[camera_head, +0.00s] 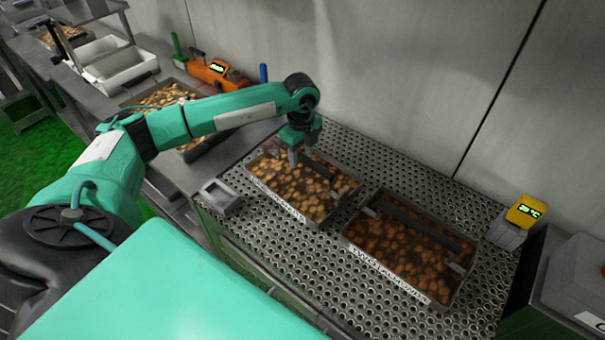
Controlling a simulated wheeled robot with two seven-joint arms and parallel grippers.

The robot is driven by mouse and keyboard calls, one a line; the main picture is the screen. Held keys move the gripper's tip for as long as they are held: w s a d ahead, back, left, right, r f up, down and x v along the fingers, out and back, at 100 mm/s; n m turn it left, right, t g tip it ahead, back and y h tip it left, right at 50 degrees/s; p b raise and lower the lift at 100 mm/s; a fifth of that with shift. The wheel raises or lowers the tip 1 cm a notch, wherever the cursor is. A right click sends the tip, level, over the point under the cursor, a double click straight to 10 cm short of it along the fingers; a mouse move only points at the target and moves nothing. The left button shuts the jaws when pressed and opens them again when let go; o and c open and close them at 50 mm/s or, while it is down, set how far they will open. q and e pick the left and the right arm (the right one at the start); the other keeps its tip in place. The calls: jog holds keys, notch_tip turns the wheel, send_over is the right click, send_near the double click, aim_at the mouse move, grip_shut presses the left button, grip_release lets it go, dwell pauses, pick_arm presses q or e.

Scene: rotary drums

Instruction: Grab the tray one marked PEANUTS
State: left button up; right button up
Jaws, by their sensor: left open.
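Two metal trays of nuts sit side by side on the perforated metal table. The left tray (327,217) holds light brown nuts and the right tray (437,302) holds darker ones. Each has a dark bar across it and a white label strip on its near side. The lettering is too small to read, so I cannot tell which says PEANUTS. My left gripper (303,160) is open, pointing down over the back part of the left tray, near its bar. I cannot tell whether it touches the bar. My right gripper is not in view.
A small grey box (220,196) stands left of the left tray. A yellow-topped temperature display (525,212) stands at the right end of the table (375,166). Another nut tray (168,96) and an orange device (217,72) are on the left counter. A wall closes the back.

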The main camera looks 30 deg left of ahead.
pick_arm(q)
jog(key=f, duration=0.1)
jog(key=f+p, duration=0.1)
jog(key=f, duration=0.1)
jog(key=shift+w+f, duration=0.25)
jog(key=shift+f, duration=0.45)
jog(key=shift+c, duration=0.5)
grip_shut()
jog(key=shift+w+r, duration=0.15)
jog(key=shift+r, duration=0.05)
